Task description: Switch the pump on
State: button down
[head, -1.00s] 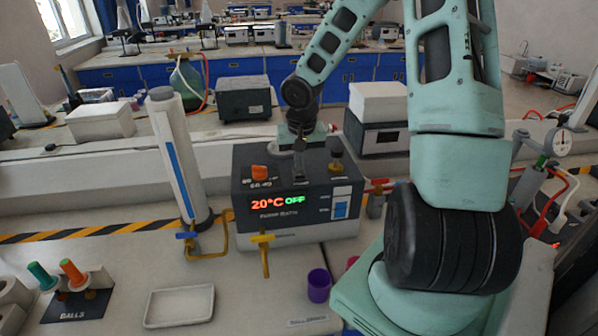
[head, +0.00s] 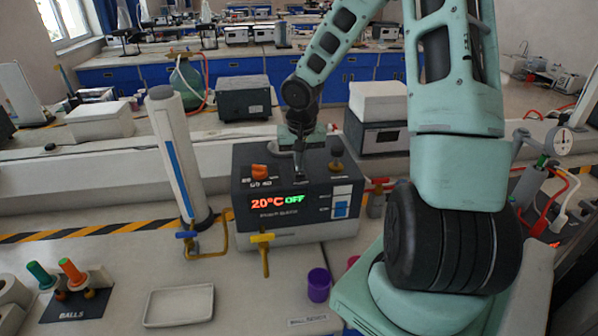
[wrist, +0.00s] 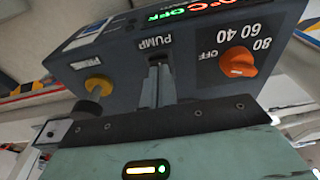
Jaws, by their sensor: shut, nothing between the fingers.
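The dark grey water bath (head: 290,207) stands on the bench, its red and green display reading 20°C OFF. It also shows in the wrist view (wrist: 115,62), where the word PUMP is printed beside my fingers. In the wrist view my fingertips (wrist: 158,75) are close to the PUMP label and cover the spot there.
A white column (head: 175,155) stands left of the bath. A yellow-handled tap (head: 263,245) sticks out at its front. A purple cup (head: 319,285), a white tray (head: 179,305) and a stand with green and orange handles (head: 75,290) are on the near bench.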

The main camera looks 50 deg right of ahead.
aim_at(300, 174)
jog(key=shift+f+b, duration=0.6)
jog(key=shift+f, duration=0.1)
jog(key=shift+r, duration=0.1)
jog(key=shift+r+p, duration=3.2)
jog(key=shift+r, duration=0.3)
